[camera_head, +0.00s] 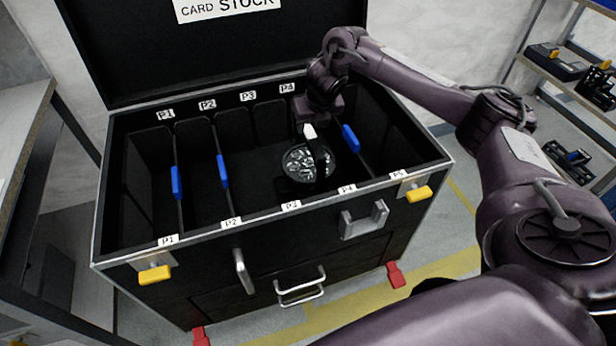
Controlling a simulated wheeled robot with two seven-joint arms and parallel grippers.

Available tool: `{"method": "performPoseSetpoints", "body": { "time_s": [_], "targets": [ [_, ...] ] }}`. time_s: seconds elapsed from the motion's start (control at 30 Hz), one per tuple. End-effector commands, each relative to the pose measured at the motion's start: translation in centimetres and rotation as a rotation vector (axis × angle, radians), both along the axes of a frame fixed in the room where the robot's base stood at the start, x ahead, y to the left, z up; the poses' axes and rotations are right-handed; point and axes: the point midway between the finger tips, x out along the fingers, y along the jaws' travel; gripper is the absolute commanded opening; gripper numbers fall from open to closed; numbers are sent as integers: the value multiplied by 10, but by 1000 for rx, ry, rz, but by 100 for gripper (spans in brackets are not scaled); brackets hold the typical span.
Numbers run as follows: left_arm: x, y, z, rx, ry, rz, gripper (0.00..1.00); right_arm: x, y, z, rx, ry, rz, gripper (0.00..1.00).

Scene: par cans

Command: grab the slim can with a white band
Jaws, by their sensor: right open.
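A dark par can (296,166) with a round, glittering lens face stands in the open case, in the wide bay around labels P3 and P4. No white band can be made out on its body; most of its side is hidden. My right gripper (315,150) reaches down into the case from above, its dark fingers at the can and partly in front of the lens. It is open. A small white patch shows beside its fingers above the lens; I cannot tell what it belongs to. Whether the fingers touch the can is unclear. My left gripper is out of view.
The black case (125,253) has dividers with blue tabs, such as one tab (222,171) left of the can and another tab (350,138) close on its right. The bays at left look empty. Its open lid (200,50) stands behind. Shelves (565,75) are at right.

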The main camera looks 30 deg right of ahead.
Motion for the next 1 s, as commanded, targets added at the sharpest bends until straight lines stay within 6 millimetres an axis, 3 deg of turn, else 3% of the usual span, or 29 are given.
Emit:
{"method": "performPoseSetpoints", "body": {
  "time_s": [0.17, 0.7, 1.0],
  "targets": [
    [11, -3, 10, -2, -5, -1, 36, 2, 0, -16, 1, 2, -1, 49],
    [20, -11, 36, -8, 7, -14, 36, 27, -10, -78, 2, 1, -1, 49],
    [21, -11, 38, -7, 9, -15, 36, 28, -10, -80, 0, 0, 0, 49]
  ]
}}
